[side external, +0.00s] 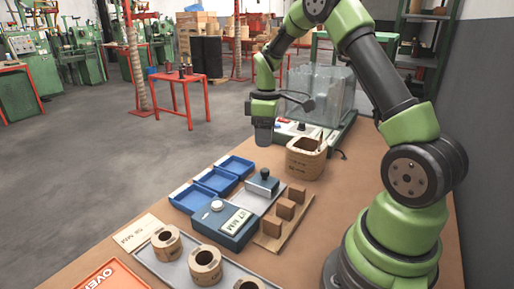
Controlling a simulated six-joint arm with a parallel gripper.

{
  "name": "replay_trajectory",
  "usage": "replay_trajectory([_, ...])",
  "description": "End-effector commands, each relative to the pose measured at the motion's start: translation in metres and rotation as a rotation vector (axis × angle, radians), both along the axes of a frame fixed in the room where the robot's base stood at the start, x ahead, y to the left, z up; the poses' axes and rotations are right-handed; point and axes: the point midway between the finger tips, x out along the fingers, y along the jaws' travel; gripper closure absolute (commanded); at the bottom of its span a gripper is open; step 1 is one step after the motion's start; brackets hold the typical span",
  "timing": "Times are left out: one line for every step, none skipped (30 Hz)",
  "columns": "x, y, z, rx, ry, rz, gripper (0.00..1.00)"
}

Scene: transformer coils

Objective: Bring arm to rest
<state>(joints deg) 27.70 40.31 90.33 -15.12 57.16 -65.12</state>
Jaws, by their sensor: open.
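My gripper (264,135) hangs above the far part of the brown table (354,190), pointing down. It is open and I see nothing in it, though its fingertips are small and dark in this view. My green and black arm reaches up and over from the right side of the table. Wire-wound or wooden coils (206,263) stand in a grey tray (175,272) at the near end.
Blue bins (213,181) lie along the table's left edge. A blue meter box (226,222) with a display and a small block with a black knob (263,183) stand mid-table. Brown blocks (285,209) sit on a board. A red-orange tray (110,276) lies at the near left.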

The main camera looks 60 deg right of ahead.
Motion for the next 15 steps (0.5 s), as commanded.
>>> replay_trajectory([0.000, 0.005, 0.008, -0.003, -0.013, -0.011, 0.48])
replay_trajectory([0.000, 0.008, 0.014, -0.006, -0.025, -0.022, 0.48])
replay_trajectory([0.000, 0.016, 0.024, -0.008, -0.044, -0.041, 0.48])
replay_trajectory([-0.001, 0.022, 0.034, -0.010, -0.063, -0.061, 0.48])
replay_trajectory([-0.003, 0.029, 0.044, -0.009, -0.083, -0.084, 0.48])
replay_trajectory([-0.006, 0.040, 0.059, -0.008, -0.113, -0.117, 0.48])
replay_trajectory([-0.010, 0.050, 0.070, -0.006, -0.138, -0.144, 0.48])
replay_trajectory([-0.014, 0.059, 0.081, -0.001, -0.163, -0.172, 0.48])
replay_trajectory([-0.021, 0.071, 0.094, 0.008, -0.195, -0.210, 0.48])
replay_trajectory([-0.026, 0.080, 0.103, 0.016, -0.220, -0.237, 0.48])
replay_trajectory([-0.033, 0.089, 0.112, 0.027, -0.244, -0.267, 0.48])
replay_trajectory([-0.042, 0.101, 0.122, 0.043, -0.273, -0.303, 0.48])
replay_trajectory([-0.049, 0.109, 0.129, 0.057, -0.297, -0.331, 0.48])
replay_trajectory([-0.057, 0.117, 0.136, 0.073, -0.320, -0.358, 0.48])
replay_trajectory([-0.067, 0.127, 0.143, 0.095, -0.349, -0.394, 0.48])
